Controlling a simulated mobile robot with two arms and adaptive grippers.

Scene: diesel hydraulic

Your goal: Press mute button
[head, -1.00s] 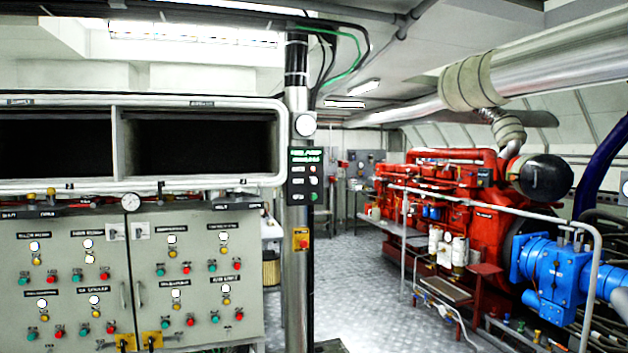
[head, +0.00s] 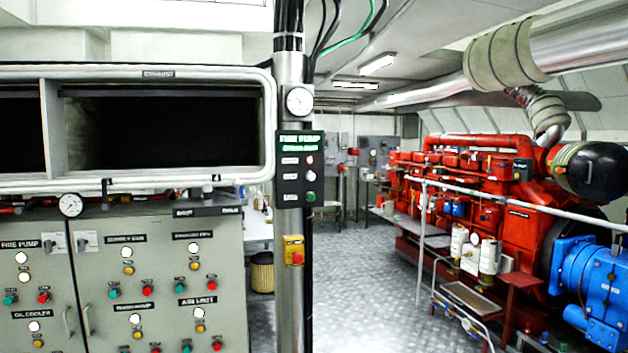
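A black fire pump panel (head: 300,169) is fixed to the metal column, right of the grey cabinets. A yellow box with a red button (head: 297,258) is lower on the same column. Neither of my grippers is in view.
Grey control cabinets (head: 160,262) with several coloured buttons stand at the left. A red engine (head: 480,190) behind a pipe rail and a blue pump (head: 598,285) stand at the right. Checkered floor (head: 352,280) between them is clear.

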